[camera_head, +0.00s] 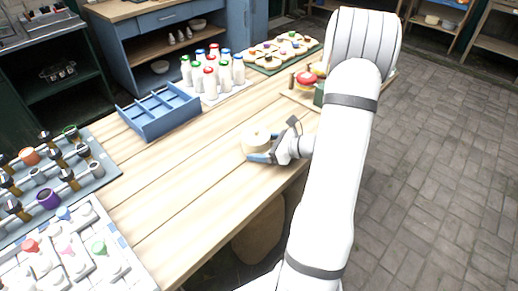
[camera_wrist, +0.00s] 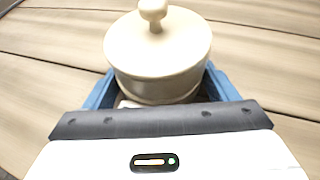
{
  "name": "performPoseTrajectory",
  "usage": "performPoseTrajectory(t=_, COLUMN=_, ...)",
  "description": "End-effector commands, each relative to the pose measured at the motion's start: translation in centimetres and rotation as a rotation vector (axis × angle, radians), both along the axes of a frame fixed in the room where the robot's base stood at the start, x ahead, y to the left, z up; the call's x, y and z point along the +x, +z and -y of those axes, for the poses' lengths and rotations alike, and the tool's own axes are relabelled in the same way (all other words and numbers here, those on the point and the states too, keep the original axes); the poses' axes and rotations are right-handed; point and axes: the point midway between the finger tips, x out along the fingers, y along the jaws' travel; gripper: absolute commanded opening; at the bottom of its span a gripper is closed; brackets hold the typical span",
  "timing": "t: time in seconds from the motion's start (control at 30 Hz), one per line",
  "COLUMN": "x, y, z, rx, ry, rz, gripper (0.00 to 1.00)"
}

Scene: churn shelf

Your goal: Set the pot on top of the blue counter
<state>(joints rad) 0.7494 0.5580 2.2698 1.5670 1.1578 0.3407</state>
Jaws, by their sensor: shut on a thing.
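The pot (camera_head: 256,138) is cream, with a lid and a round knob, and looks upright. My gripper (camera_head: 262,157) is shut on it over the near part of the wooden table. In the wrist view the pot (camera_wrist: 158,55) sits between the two blue fingers, which reach along its lower sides. I cannot tell whether its base touches the table. The blue counter (camera_head: 170,18) stands beyond the table at the upper left, with a wooden top, a drawer and an open shelf below. Only part of its top shows.
On the table (camera_head: 185,175) are an empty blue divided tray (camera_head: 158,112), several milk bottles (camera_head: 212,75), a tray of topped rounds (camera_head: 282,52) and a red-lidded item (camera_head: 306,78). Boards of small items fill the left. Table around the pot is clear. Brick floor (camera_head: 440,150) lies right.

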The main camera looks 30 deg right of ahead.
Motion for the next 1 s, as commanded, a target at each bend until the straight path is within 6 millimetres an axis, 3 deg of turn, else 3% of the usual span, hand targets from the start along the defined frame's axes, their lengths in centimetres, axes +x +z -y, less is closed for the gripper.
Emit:
performPoseTrajectory(t=0.4, x=0.0, y=0.1, z=0.1, rx=0.000, ry=-0.001, rz=0.003, gripper=0.37)
performPoseTrajectory(t=0.63, x=0.0, y=0.5, z=0.1, rx=-0.001, ry=-0.002, rz=0.003, gripper=0.37)
performPoseTrajectory(t=0.77, x=0.0, y=2.1, z=0.2, rx=-0.002, ry=-0.002, rz=0.006, gripper=0.37)
performPoseTrajectory(t=1.0, x=0.0, y=6.6, z=0.2, rx=-0.004, ry=-0.001, rz=0.007, gripper=0.37)
